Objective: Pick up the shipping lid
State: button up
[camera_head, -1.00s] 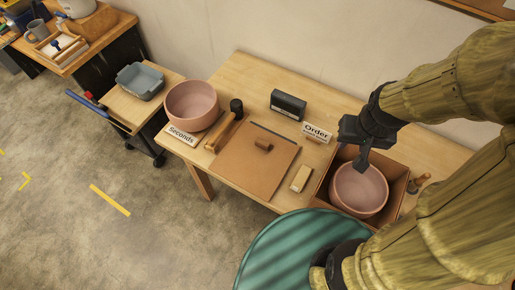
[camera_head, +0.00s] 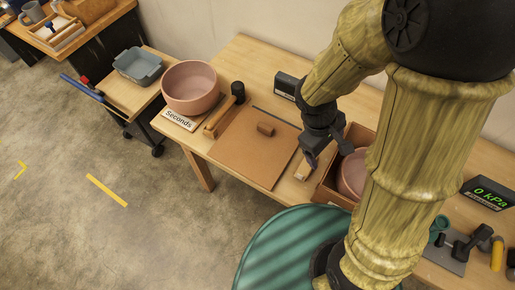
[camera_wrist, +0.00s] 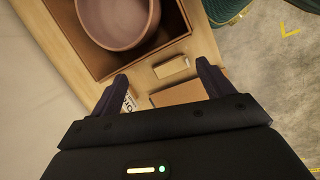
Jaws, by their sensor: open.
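The shipping lid (camera_head: 245,155) is a flat brown square board with a small brown block handle (camera_head: 265,129) on top. It lies flat on the wooden table, and its edge also shows in the wrist view (camera_wrist: 178,93). My gripper (camera_head: 313,160) is open and empty, to the right of the lid, between it and the box. In the wrist view my fingers (camera_wrist: 162,84) are spread apart, with part of the lid seen between them. Parts of the lid are hidden there by my gripper.
An open brown box (camera_wrist: 90,57) holding a pink bowl (camera_wrist: 117,17) stands right of the lid. A pale block (camera_wrist: 172,66) lies between them. Left of the lid are a wooden-handled tool (camera_head: 220,115) and another pink bowl (camera_head: 190,88). A green round surface (camera_head: 290,250) is in front.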

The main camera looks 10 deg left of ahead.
jog(key=w+a+f+n+t+h+b, duration=0.1)
jog(key=a+f+n+t+h+b, duration=0.15)
jog(key=a+f+n+b, duration=0.35)
jog(key=n+t+y+b, duration=0.1)
jog(key=n+t+b, duration=0.5)
jog(key=n+t, duration=0.65)
send_near(265, 130)
jog(key=s+r+g, duration=0.1)
jog(key=s+r+n+g, duration=0.1)
jog(key=s+r+n, duration=0.1)
jog(key=s+r, duration=0.1)
jog(key=shift+a+n+g, duration=0.25)
jog(key=shift+a+g, duration=0.15)
jog(key=shift+a+r+y, duration=0.15)
jog(key=shift+a+y, duration=0.2)
jog(key=shift+a, duration=0.05)
jog(key=shift+d, duration=0.1)
jog(key=x, duration=1.1)
jog(key=shift+w+d, duration=0.1)
jog(key=shift+w, duration=0.45)
